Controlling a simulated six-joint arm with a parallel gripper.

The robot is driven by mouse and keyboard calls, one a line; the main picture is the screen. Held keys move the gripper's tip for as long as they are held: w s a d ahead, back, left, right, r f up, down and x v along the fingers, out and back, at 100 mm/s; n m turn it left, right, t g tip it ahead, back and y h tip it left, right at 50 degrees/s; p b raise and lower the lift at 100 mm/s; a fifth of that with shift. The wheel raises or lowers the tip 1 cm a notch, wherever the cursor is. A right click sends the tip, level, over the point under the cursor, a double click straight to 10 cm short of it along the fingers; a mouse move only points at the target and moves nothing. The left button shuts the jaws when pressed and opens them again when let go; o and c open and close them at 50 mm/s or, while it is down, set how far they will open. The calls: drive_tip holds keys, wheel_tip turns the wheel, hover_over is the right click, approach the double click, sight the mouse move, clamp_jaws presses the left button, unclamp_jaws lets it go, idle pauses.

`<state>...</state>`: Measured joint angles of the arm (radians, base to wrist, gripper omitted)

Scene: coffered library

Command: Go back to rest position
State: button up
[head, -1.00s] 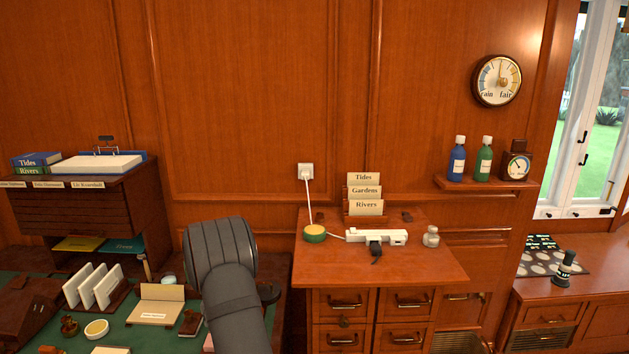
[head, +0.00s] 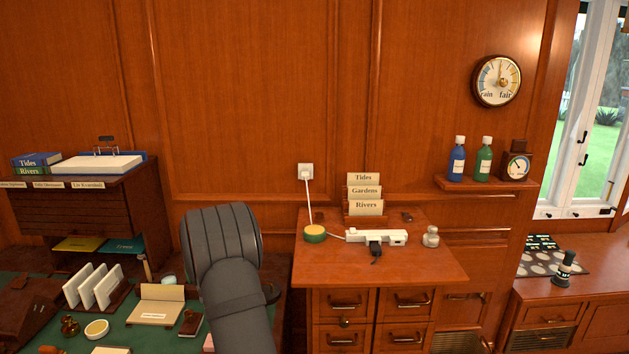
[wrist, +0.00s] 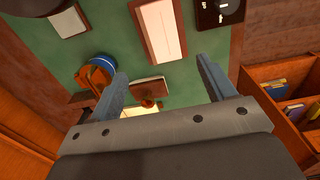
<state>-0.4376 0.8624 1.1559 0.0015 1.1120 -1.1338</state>
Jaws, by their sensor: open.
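My gripper (wrist: 161,68) is open in the wrist view, with its two blue-grey fingers spread wide and nothing held between them. It is over a green desk top (wrist: 120,20), with a small brown block-like thing (wrist: 148,86) seen between the fingers. In the head view my grey arm rises at the lower middle, and the gripper itself is hidden behind it. The arm stands in front of the gap between the green-topped desk (head: 135,335) and the wooden cabinet (head: 445,270).
The desk holds a rack of white cards (head: 98,287), a card stand (head: 157,305) and a round dish (head: 96,329).

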wheel_tip(320, 180, down, 12)
drive_tip(key=shift+f, duration=0.15)
wheel_tip(320, 180, up, 11)
drive_tip(key=s+a+f, duration=0.2)
drive_tip(key=a, duration=0.4)
drive_tip(key=s+a+f, duration=0.2)
drive_tip(key=s+a, duration=0.1)
drive_tip(key=a, duration=0.3)
drive_tip(key=s+a+f, duration=0.2)
drive_tip(key=a+f, duration=0.1)
drive_tip(key=a, duration=0.3)
drive_tip(key=shift+s+a, duration=0.15)
drive_tip(key=shift+s, duration=0.1)
drive_tip(key=f, duration=0.4)
drive_tip(key=shift+s+a+f, duration=0.1)
drive_tip(key=shift+a+f, duration=0.25)
drive_tip(key=r, duration=0.4)
drive_tip(key=shift+s+a+r, duration=0.1)
drive_tip(key=shift+a, duration=0.2)
drive_tip(key=shift+s+a+r, duration=0.15)
drive_tip(key=shift+r, duration=0.55)
